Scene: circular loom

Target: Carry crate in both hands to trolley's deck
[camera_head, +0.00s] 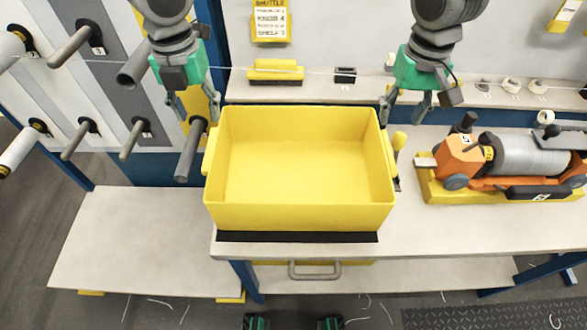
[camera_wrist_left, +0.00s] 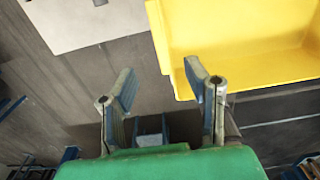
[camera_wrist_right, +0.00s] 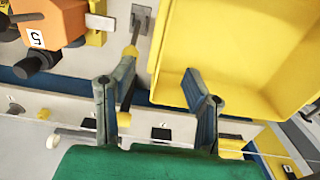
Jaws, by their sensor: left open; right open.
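The empty yellow crate (camera_head: 300,215) sits upright at the left end of the bench, its front side by a black edge strip. A yellow grip (camera_head: 209,152) sticks out on its left side. My left gripper (camera_head: 197,108) is open and empty by the crate's back left corner. My right gripper (camera_head: 405,108) is open and empty by its back right corner. The crate also shows in the left wrist view (camera_wrist_left: 245,55) and the right wrist view (camera_wrist_right: 250,50), beside each open gripper. A low pale deck (camera_head: 130,245), apparently the trolley's, lies left of the bench.
An orange machine with a grey roll (camera_head: 525,160) is further right. Dark pegs (camera_head: 135,65) project from the left rack. The low deck is bare.

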